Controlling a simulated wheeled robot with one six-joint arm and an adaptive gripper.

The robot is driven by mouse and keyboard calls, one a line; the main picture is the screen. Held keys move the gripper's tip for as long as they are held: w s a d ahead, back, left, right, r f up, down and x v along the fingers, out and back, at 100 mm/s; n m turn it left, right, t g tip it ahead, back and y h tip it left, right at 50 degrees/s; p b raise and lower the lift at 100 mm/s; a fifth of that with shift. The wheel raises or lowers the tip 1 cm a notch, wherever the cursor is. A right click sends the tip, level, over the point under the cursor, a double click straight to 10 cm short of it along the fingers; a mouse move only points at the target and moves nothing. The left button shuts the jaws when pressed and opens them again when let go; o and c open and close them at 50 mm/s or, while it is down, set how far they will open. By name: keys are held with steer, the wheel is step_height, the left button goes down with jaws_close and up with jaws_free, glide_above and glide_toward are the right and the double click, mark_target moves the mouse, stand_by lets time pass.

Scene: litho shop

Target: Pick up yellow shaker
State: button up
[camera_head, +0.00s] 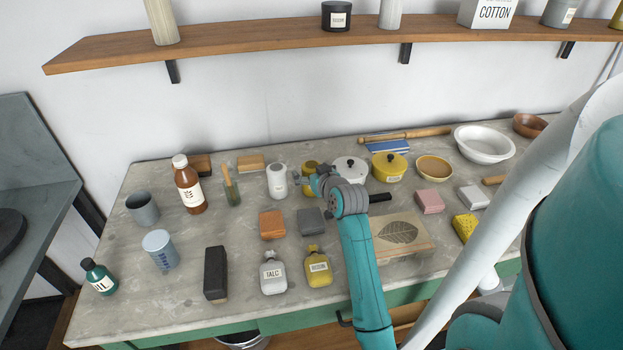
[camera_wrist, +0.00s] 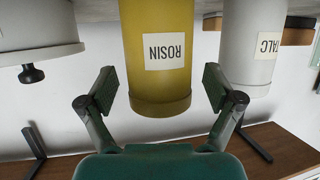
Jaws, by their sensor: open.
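The yellow shaker with a white ROSIN label (camera_wrist: 160,85) hangs upside down in the wrist view, between the two fingers of my gripper (camera_wrist: 159,88). The fingers stand open, one on each side, with a gap visible on both sides. In the head view the yellow shaker (camera_head: 308,168) stands on the counter behind my gripper (camera_head: 317,182), which hides part of it.
A white TALC shaker (camera_wrist: 252,45) stands close beside it, also seen in the head view (camera_head: 277,180). A white lidded pot (camera_head: 350,168) is close on the other side. A grey block (camera_head: 311,220) and an orange block (camera_head: 272,224) lie in front. A wooden shelf (camera_head: 270,37) runs above.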

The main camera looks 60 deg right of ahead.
steer(key=c, duration=1.4)
step_height(320, 180, up, 10)
steer(key=shift+r, duration=0.1)
steer(key=o, duration=0.5)
steer(key=c, duration=0.4)
steer(key=shift+a, duration=0.1)
